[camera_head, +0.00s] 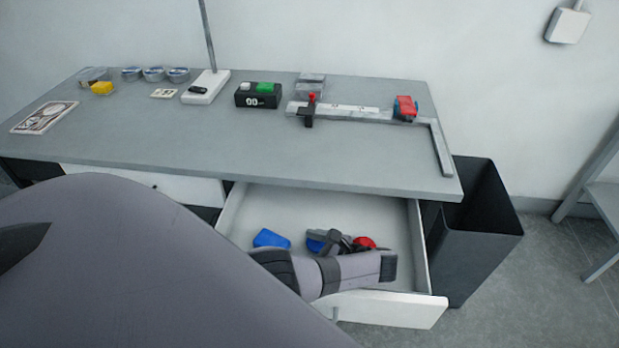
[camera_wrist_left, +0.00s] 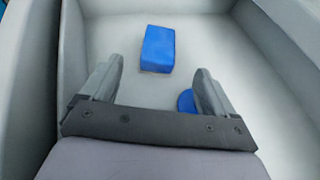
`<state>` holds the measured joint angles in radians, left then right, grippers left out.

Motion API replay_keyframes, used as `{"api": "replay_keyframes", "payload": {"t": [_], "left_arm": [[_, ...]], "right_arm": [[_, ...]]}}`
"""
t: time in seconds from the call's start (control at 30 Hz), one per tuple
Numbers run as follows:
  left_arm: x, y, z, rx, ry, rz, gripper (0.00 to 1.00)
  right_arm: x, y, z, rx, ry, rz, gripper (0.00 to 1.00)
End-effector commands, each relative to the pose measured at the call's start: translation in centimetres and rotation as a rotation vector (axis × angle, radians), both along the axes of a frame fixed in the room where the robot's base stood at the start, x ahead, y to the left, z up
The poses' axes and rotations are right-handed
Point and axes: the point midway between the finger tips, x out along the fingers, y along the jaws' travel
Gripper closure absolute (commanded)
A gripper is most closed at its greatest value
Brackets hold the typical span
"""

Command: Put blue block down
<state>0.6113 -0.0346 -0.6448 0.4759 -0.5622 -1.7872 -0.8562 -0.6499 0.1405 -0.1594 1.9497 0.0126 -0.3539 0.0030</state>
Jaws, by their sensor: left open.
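A blue block (camera_wrist_left: 157,49) lies on the drawer floor in the left wrist view, ahead of my left gripper and apart from its fingers. In the head view a blue block (camera_head: 272,238) lies in the left part of the open drawer. My left gripper (camera_head: 335,242) is low in the drawer; in the left wrist view its fingers (camera_wrist_left: 157,80) are spread with nothing between them. A second blue piece (camera_wrist_left: 186,101) is partly hidden behind the right finger. My right gripper is not in view.
The open white drawer (camera_head: 425,262) has side walls around my gripper. A red piece (camera_head: 365,242) lies in it, partly hidden. The grey desk (camera_head: 200,150) above holds a steel square (camera_head: 440,150), a black box (camera_head: 257,95) and small items. A black bin (camera_head: 480,235) stands at right.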

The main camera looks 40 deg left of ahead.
Motion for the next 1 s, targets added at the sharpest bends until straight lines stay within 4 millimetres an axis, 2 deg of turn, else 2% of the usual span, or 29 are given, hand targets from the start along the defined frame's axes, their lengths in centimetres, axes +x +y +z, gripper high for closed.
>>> {"api": "replay_keyframes", "payload": {"t": [0.83,0.93,1.0], "left_arm": [[0.0,0.3,0.1,-0.003,-0.001,0.000,0.11],[0.7,0.1,-0.1,-0.036,-0.023,-0.006,0.11],[2.0,-0.3,-0.5,-0.095,-0.062,-0.020,0.11]], "right_arm": [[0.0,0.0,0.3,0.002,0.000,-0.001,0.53],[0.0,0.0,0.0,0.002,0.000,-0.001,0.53],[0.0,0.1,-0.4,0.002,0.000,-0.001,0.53]]}}
